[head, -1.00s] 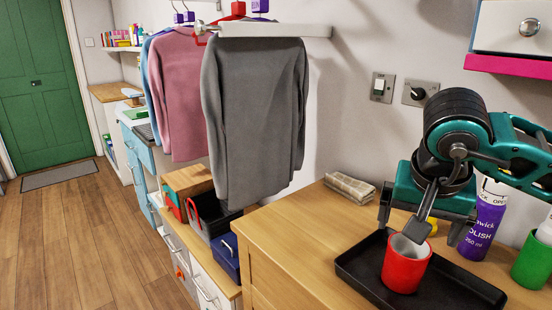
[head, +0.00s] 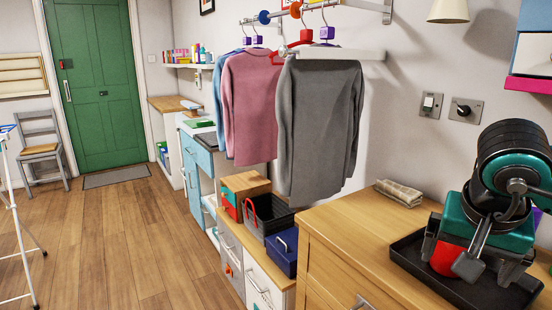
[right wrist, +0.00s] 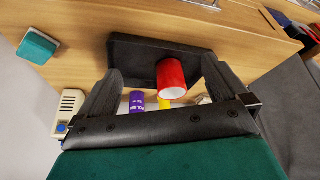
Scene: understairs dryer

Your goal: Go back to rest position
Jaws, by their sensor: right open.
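My right gripper (head: 470,266) is open and empty over the black tray (head: 412,262) on the wooden cabinet top. In the head view it hides most of the red cup (head: 443,262), which stands in the tray. In the right wrist view, the open fingers (right wrist: 160,70) frame the tray (right wrist: 135,52), and the red cup (right wrist: 171,76) shows beyond them, upright and apart from the fingers as far as I can tell. My left gripper is not in view.
A folded cloth (head: 399,193) lies near the wall. A purple bottle (right wrist: 137,102) stands near the tray. Hung sweaters (head: 320,130) and a drawer unit with boxes (head: 282,252) are left of the cabinet. The wooden floor (head: 120,235) is open; a white rack (head: 18,225) stands far left.

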